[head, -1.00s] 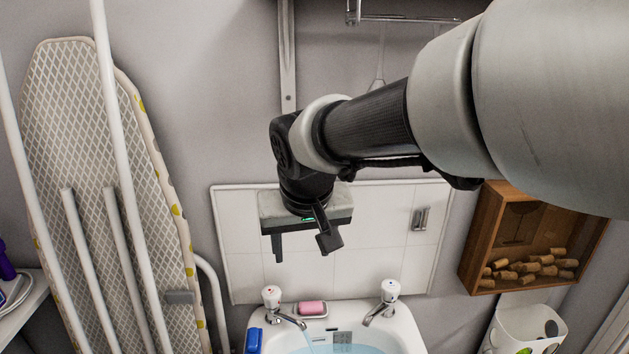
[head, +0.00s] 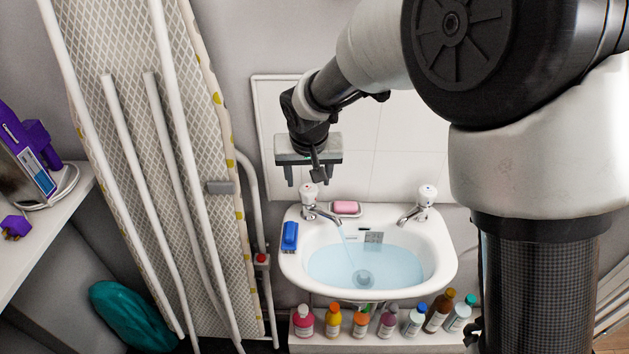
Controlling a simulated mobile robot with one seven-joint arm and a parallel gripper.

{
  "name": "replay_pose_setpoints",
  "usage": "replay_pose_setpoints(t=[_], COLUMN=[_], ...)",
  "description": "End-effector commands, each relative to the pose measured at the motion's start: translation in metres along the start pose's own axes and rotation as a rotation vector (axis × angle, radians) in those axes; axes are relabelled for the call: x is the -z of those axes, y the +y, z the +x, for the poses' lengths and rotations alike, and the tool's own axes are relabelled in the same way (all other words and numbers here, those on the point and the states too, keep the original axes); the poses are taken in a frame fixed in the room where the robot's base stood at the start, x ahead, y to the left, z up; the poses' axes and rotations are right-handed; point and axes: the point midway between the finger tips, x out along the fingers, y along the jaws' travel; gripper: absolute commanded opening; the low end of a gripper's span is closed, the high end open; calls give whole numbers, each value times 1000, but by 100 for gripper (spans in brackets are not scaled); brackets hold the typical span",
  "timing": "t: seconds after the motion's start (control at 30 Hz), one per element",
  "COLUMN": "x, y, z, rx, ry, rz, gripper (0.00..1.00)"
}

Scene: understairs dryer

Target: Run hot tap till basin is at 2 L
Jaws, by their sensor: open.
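The white basin (head: 441,262) is on the wall below the tiled splashback and holds pale blue water (head: 388,268). The left tap (head: 309,195) has a white head with a reddish mark. A thin stream runs from its spout into the water. The right tap (head: 425,195) has a white head with a bluish mark, and I see no stream from it. A small grey marked plate (head: 374,237) is on the basin's back wall, too small to read. My gripper (head: 311,173) is open and empty, pointing down just above the left tap's head, apparently apart from it.
Pink soap (head: 346,207) lies in a dish between the taps. A blue item (head: 290,236) is on the basin's left rim. Several bottles (head: 360,323) line a shelf below. An ironing board (head: 187,130) leans at left, near a shelf with an iron-like appliance (head: 40,165).

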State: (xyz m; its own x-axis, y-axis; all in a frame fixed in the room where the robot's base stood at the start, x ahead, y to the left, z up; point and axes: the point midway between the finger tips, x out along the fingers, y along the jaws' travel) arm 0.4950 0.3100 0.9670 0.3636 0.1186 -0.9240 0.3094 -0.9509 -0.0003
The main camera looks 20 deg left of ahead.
Motion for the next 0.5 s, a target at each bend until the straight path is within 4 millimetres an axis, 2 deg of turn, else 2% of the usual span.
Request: replay_pose_setpoints(t=[0.03, 0.2, 0.4, 0.5], x=[-2, -1, 0, 0], y=[0, 0, 0, 0], z=[14, 45, 67, 71], rx=[-1, -1, 0, 0], ry=[-4, -2, -1, 1], rz=[-1, -1, 0, 0], gripper=[55, 55, 55, 55])
